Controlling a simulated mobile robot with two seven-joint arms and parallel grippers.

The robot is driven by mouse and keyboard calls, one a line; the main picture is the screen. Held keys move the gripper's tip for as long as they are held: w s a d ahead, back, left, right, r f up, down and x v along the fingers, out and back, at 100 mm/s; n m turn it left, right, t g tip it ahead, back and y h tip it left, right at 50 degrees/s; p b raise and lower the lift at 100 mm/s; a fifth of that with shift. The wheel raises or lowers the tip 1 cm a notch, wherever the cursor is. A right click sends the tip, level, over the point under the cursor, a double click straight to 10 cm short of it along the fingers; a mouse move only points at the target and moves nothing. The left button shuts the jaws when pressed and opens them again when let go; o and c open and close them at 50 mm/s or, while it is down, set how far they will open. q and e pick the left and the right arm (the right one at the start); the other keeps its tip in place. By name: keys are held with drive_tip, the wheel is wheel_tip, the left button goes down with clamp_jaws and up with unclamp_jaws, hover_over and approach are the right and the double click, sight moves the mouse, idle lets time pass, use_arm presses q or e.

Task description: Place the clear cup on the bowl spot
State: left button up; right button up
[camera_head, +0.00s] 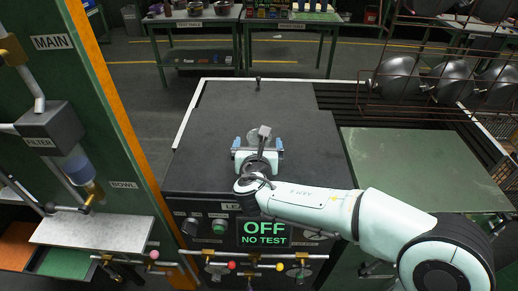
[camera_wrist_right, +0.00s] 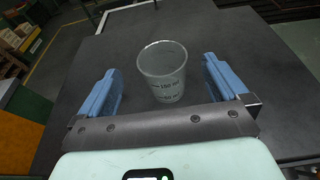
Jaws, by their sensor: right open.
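The clear cup (camera_wrist_right: 163,72), with measuring marks on its side, stands upright on the dark worktop in the right wrist view. My right gripper (camera_wrist_right: 160,65) is open, with one blue finger on each side of the cup and a gap visible on both sides. In the head view my right gripper (camera_head: 258,144) is over the dark worktop; I cannot make out the cup clearly there. A BOWL label (camera_head: 124,185) is on the green panel at left, beside a blue and amber part (camera_head: 80,171) below the grey FILTER box (camera_head: 50,127). My left gripper is out of view.
The dark worktop (camera_head: 220,115) is mostly bare, with a small post (camera_head: 257,83) at its back. A light shelf (camera_head: 93,232) lies below the BOWL label. A test unit reading OFF, NO TEST (camera_head: 264,232) is in front. Metal bowls hang in a rack (camera_head: 397,76) at right.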

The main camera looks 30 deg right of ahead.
drive_tip(key=x, duration=0.6)
drive_tip(key=shift+w+d+f, duration=0.1)
drive_tip(key=shift+d+f, duration=0.05)
drive_tip(key=shift+f, duration=0.25)
drive_tip(key=c, duration=1.1)
drive_tip(key=shift+r, duration=0.1)
wheel_tip(320, 180, up, 20)
drive_tip(key=p, duration=0.6)
